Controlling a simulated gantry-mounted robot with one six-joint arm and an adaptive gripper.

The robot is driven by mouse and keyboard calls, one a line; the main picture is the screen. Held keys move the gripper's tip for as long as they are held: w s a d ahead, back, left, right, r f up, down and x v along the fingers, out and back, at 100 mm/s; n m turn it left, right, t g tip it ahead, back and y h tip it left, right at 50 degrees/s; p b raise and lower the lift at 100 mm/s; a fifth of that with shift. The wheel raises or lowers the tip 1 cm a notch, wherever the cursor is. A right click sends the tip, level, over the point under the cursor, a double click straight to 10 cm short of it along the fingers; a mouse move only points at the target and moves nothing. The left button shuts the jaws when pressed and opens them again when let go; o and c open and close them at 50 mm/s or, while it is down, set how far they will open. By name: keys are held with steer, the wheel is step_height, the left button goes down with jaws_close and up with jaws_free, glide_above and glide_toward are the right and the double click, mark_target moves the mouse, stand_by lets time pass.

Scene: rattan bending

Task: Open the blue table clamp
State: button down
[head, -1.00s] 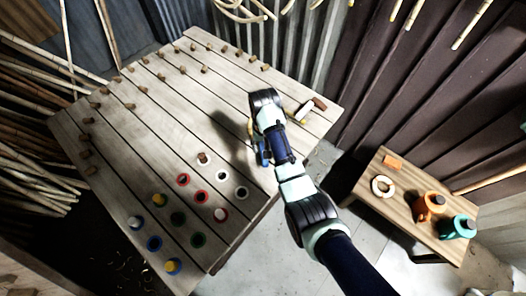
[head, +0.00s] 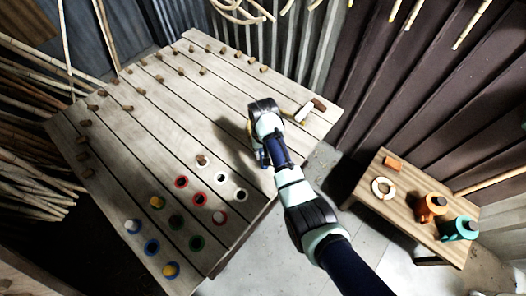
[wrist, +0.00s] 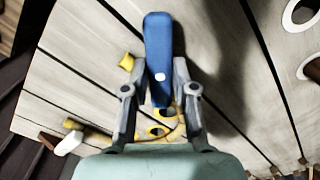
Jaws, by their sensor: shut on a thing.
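The blue table clamp shows in the wrist view as a long blue handle (wrist: 159,45) with a white dot, extending away from between my fingers. Yellow parts with holes (wrist: 160,131) lie below it, partly hidden by my gripper. My gripper (wrist: 158,92) has a finger on each side of the handle's near end and is shut on it. In the head view, a small blue part of the clamp (head: 263,158) shows at the table's right edge, beneath my wrist, which hides most of the clamp and the fingertips.
The slatted wooden table (head: 165,115) carries several wooden pegs along its far and left sides. Coloured rings (head: 197,199) and pegs fill its near end. A white-headed mallet (head: 305,112) lies at the right corner. A small bench (head: 405,215) at right holds orange and teal items.

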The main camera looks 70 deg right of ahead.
steer(key=shift+r+p, duration=0.15)
steer(key=shift+p, duration=0.15)
steer(key=shift+r+n+p, duration=0.1)
steer(key=shift+n+p, duration=0.55)
steer(key=shift+n, duration=0.05)
steer(key=shift+n+p, duration=2.3)
steer(key=shift+n, duration=1.1)
steer(key=shift+f, duration=0.2)
steer(key=c, duration=0.9)
jaws_free()
